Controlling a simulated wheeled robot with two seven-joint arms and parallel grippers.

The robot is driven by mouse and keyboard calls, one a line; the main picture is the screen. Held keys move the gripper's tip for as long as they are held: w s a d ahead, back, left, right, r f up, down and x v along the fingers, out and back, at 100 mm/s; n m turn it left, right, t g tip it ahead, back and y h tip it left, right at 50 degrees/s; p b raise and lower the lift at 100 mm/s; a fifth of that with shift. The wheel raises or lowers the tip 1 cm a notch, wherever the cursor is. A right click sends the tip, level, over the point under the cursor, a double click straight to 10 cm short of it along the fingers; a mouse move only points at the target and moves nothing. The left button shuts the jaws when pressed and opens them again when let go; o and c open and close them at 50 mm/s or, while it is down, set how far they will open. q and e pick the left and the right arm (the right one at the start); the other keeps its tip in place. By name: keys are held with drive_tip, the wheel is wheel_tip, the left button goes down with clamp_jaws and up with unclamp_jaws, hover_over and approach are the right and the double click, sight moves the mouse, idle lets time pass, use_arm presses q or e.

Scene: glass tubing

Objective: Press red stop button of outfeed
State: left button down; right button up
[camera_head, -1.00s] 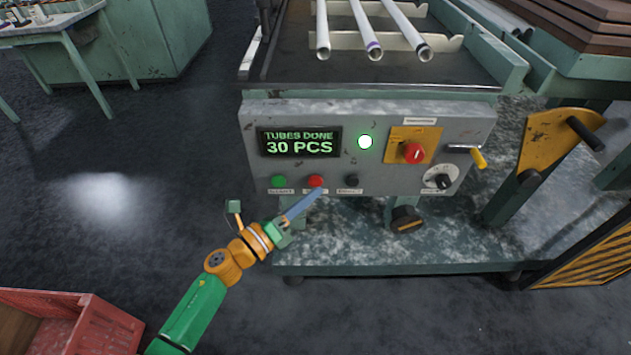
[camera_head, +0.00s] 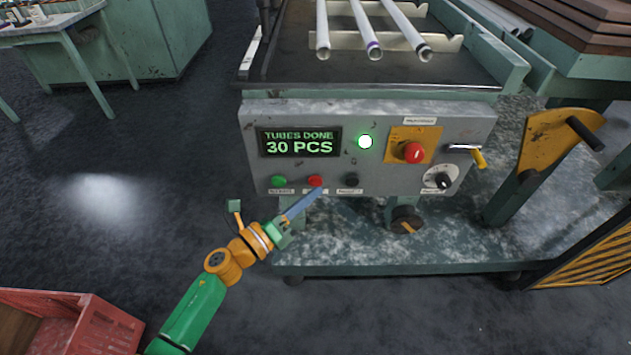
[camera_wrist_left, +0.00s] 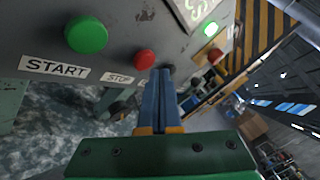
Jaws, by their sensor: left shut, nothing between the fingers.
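The red stop button (camera_head: 315,181) is on the lower part of the grey control panel (camera_head: 230,140), between the green start button (camera_head: 278,181) and a black button (camera_head: 351,180). In the left wrist view the red button (camera_wrist_left: 145,60) sits above a STOP label (camera_wrist_left: 118,78), right of the green button (camera_wrist_left: 87,35). My left gripper (camera_head: 318,190) is shut and empty, its blue fingertips just below and right of the red button in the head view. In the wrist view the fingertips (camera_wrist_left: 160,75) are right of the button; whether they touch the panel is unclear. My right gripper is out of view.
Glass tubes (camera_head: 366,30) lie above. A red crate (camera_head: 100,335) stands at lower left.

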use_arm(q)
drive_tip(key=shift+w, duration=0.15)
drive_tip(key=shift+w, duration=0.25)
drive_tip(key=shift+w+b, duration=0.5)
drive_tip(key=shift+b, duration=0.05)
idle(0.5)
drive_tip(key=shift+s, duration=0.1)
drive_tip(key=shift+s+p, duration=0.45)
drive_tip(key=shift+s, duration=0.35)
drive_tip(key=s+p, duration=0.1)
drive_tip(key=s, duration=0.4)
drive_tip(key=shift+p, duration=0.3)
